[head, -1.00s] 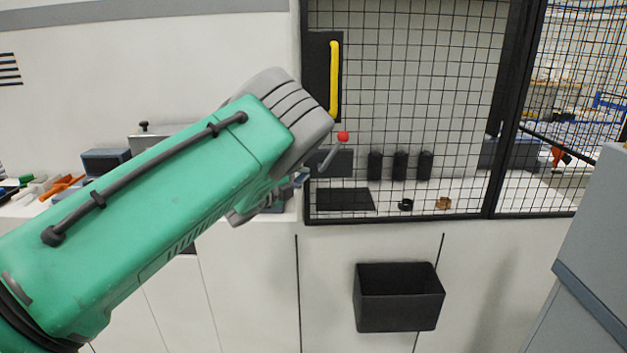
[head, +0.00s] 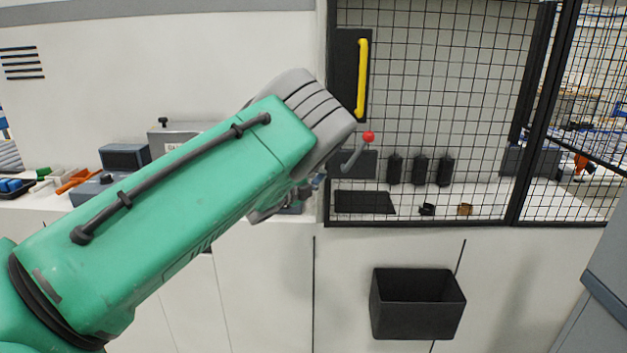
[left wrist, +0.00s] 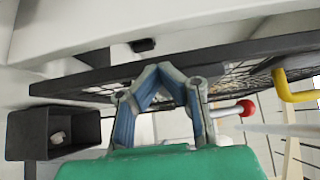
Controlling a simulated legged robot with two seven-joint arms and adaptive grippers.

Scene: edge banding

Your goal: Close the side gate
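The side gate is a black-framed wire mesh panel (head: 440,90) with a yellow handle (head: 361,78) on a dark plate. A lever with a red ball (head: 369,137) is by the gate's left edge. My left gripper (head: 318,182) is beside that edge, mostly hidden behind my green forearm. In the left wrist view its blue-padded fingers (left wrist: 159,70) converge with tips together, and nothing shows between them. The black gate frame (left wrist: 80,86) passes behind the fingers; contact cannot be told. The red ball (left wrist: 246,108) and yellow handle (left wrist: 292,92) are right of them. My right gripper is out of view.
A black bin (head: 417,308) hangs on the white front below the gate. Behind the mesh are black holders (head: 420,170) and a dark mat (head: 364,202). A shelf at left holds a grey box (head: 180,137) and tools. A grey cabinet (head: 608,270) stands at right.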

